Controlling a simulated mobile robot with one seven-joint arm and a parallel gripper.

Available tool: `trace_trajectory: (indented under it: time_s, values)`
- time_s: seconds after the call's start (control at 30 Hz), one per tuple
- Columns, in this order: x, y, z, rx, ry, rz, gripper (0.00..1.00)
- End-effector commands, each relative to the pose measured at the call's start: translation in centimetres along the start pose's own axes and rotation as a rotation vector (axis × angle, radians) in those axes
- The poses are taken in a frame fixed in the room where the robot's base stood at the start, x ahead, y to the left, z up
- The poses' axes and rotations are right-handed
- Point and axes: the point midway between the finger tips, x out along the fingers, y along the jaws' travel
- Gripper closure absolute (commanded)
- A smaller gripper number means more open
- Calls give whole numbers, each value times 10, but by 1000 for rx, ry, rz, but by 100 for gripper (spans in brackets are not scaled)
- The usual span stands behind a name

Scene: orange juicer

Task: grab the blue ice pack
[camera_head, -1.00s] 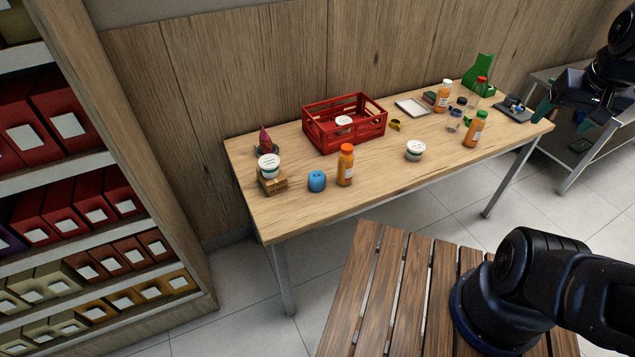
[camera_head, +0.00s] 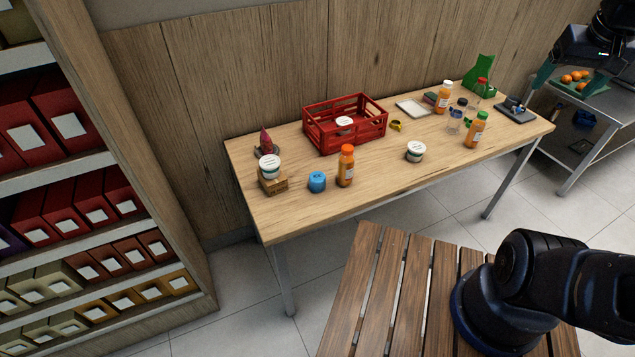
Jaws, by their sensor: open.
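A small blue rounded block (camera_head: 317,181), the closest match to the blue ice pack, stands near the front edge of the wooden table, left of centre. My gripper (camera_head: 562,84) is at the upper right, beyond the table's right end, far from the blue block. Its teal fingers are apart, with nothing visibly held. Part of it is cut off by the picture's edge.
A red crate (camera_head: 345,137) stands behind the blue block. A white-lidded jar (camera_head: 415,151) and several bottles stand to the right. Oranges (camera_head: 574,76) lie on a metal side table (camera_head: 608,110). Bare tabletop (camera_head: 290,217) lies in front of the blue block.

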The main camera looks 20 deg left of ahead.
Motion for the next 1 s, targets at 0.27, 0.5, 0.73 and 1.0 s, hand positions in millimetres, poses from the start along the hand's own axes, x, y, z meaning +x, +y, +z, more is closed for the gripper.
trace_trajectory:
  time_s: [0.27,0.5,0.73,1.0]
  values:
    - [-2,-50,-54,-187,-57,-29,21]
    - [2,-125,-103,-402,-113,-66,21]
    - [9,-212,-134,-611,-162,-105,21]
    - [21,-327,-145,-853,-220,-158,21]
